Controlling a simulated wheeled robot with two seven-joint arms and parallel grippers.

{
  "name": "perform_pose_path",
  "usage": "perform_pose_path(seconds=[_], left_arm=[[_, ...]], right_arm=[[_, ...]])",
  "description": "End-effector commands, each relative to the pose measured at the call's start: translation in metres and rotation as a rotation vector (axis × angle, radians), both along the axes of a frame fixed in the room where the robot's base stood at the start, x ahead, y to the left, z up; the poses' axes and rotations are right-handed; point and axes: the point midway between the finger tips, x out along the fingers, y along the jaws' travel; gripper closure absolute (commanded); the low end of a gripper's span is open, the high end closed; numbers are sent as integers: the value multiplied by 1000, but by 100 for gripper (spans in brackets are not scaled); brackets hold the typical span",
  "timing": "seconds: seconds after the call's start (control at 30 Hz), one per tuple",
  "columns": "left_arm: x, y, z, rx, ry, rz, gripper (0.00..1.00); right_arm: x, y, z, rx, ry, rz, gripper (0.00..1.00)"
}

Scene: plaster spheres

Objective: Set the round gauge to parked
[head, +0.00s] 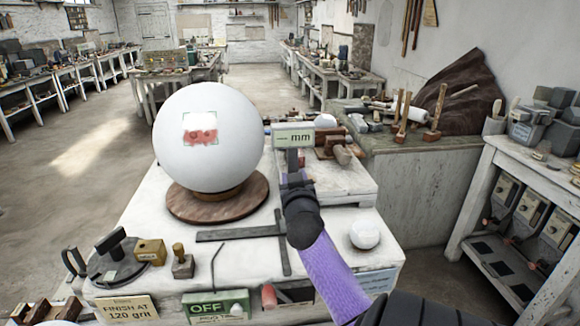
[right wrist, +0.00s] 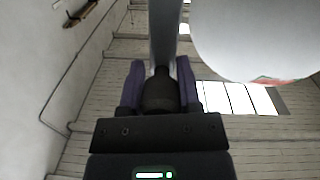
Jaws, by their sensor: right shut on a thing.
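The gauge (head: 293,138) is a pale display head on a grey upright, showing a dash and "mm", with a dark grip below. It stands just right of the big white sphere (head: 207,105); I cannot tell whether they touch. My right gripper (head: 303,230), with purple fingers, reaches in from the lower right and is shut on the dark grip. In the right wrist view the purple fingers (right wrist: 160,82) clasp both sides of the grip, the grey upright (right wrist: 163,35) rises above, and the sphere (right wrist: 255,35) is at upper right. My left gripper is out of view.
The sphere rests on a round wooden base (head: 200,208) on the white bench (head: 150,205). A flat dark square (head: 235,234) lies in front. A small white ball (head: 364,234) sits right of my gripper. A green "OFF" box (head: 216,307) and a "FINISH AT 120 grit" sign (head: 128,309) line the front.

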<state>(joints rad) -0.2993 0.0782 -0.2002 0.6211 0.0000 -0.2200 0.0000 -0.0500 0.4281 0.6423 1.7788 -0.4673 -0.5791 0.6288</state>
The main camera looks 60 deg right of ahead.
Motion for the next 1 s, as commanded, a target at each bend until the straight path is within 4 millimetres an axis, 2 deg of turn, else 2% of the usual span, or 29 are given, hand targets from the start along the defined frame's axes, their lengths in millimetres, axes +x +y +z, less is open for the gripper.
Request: perform_pose_path(seconds=[0.07,0.1,0.27,0.53,0.63,1.0], left_arm=[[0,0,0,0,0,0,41],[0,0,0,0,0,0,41],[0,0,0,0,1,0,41],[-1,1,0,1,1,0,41],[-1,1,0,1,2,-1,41],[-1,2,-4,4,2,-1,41]], right_arm=[[-1,-1,0,-2,2,-6,100],[-1,-1,0,-2,2,-6,55],[-1,-1,0,-1,2,-5,21],[-1,0,0,0,1,-3,21],[-5,6,0,-1,1,-1,21],[-49,66,-2,2,1,-4,21]])
